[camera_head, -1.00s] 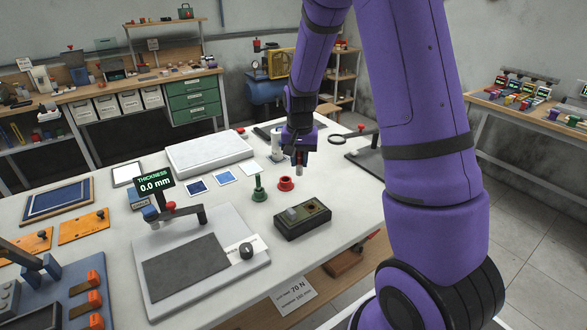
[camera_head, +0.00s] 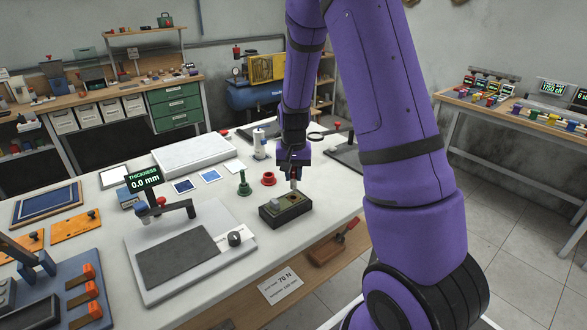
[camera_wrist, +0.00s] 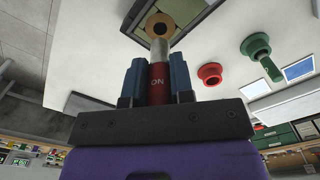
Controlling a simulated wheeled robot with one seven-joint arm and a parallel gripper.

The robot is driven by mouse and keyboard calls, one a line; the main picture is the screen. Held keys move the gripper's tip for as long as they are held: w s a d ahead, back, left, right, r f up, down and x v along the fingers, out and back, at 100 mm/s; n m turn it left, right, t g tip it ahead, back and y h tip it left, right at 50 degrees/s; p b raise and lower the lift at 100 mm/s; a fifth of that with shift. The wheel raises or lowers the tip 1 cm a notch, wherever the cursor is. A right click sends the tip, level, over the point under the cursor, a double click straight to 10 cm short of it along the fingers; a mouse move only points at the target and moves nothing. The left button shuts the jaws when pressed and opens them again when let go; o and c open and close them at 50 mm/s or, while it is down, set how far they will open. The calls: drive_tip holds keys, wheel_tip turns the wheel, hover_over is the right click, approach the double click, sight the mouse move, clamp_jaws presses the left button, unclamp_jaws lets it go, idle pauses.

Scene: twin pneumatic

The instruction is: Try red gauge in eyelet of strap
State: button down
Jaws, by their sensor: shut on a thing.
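My gripper (camera_head: 293,172) is shut on the red gauge (camera_wrist: 159,82), a red cylinder with white lettering and a silvery pin tip. The gauge points down over the right part of a dark box (camera_head: 270,219) with an olive top. In the wrist view, a brass eyelet (camera_wrist: 152,22) with a dark hole lies on the olive strap (camera_wrist: 184,8), just beyond the pin tip. The tip overlaps the eyelet's near edge in the picture. I cannot tell whether it touches or enters the hole.
A red holder (camera_head: 268,179), open at the top, and a green flanged piece (camera_head: 244,185) stand behind the box. The thickness gauge stand (camera_head: 205,238) is to the left. A white cylinder (camera_head: 259,146) stands farther back. The table's front edge is close to the box.

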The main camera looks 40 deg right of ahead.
sight(293, 188)
drive_tip(key=shift+f, duration=1.6)
drive_tip(key=shift+f, duration=0.35)
idle(1.5)
idle(0.5)
drive_tip(key=shift+r, duration=3.5)
drive_tip(key=shift+w, duration=0.15)
